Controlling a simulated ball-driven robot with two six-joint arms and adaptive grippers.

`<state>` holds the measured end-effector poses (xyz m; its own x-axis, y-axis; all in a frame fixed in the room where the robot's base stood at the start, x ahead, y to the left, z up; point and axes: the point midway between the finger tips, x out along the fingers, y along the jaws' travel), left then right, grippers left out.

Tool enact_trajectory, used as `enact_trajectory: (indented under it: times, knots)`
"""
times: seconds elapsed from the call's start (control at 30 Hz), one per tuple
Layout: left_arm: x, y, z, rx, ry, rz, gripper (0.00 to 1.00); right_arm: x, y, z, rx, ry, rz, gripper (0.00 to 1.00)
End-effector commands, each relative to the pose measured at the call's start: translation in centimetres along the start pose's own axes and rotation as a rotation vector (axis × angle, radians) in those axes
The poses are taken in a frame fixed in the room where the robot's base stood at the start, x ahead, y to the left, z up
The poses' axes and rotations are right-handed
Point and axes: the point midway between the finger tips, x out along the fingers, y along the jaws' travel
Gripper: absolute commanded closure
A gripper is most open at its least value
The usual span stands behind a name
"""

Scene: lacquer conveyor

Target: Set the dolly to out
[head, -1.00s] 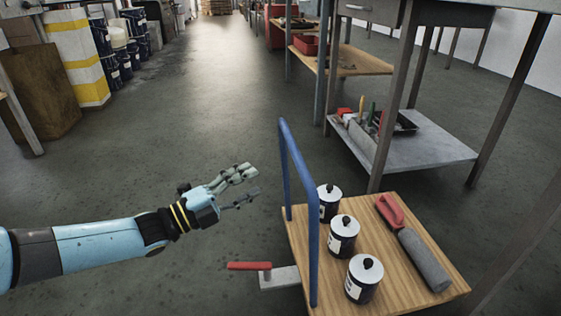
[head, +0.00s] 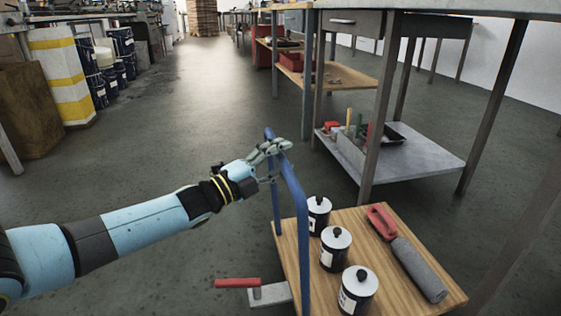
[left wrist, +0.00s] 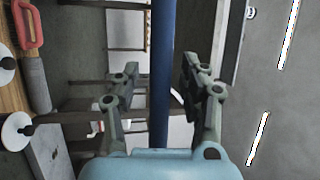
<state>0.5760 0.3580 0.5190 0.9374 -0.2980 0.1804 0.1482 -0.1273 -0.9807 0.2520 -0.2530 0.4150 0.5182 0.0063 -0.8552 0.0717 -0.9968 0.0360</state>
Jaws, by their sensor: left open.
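The dolly has a wooden deck (head: 390,285) and a blue push handle (head: 301,235) standing along its left side. A red lever (head: 237,283) on a grey bracket sticks out at the deck's left edge. My left gripper (head: 272,160) is open at the upper part of the handle. In the left wrist view the blue handle bar (left wrist: 162,75) runs between the two open fingers (left wrist: 160,88); I cannot tell whether they touch it. My right gripper is not in view.
A workbench with a lower shelf (head: 420,155) stands behind right. Open floor lies ahead.

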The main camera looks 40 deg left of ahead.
Motion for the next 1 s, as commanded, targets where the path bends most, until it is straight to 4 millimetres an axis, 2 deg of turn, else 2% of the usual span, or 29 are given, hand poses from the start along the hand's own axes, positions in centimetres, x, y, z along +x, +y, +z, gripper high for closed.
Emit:
enact_trajectory:
  times: [0.3,0.63,1.0]
  knots:
    - [0.21,-0.02,-0.01,0.0,0.0,0.001,0.58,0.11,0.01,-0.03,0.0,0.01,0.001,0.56]
    - [0.17,0.02,0.0,0.0,-0.001,0.001,1.0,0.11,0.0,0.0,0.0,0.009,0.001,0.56]
    - [0.18,0.1,-0.02,-0.001,-0.001,0.002,1.0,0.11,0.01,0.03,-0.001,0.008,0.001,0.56]
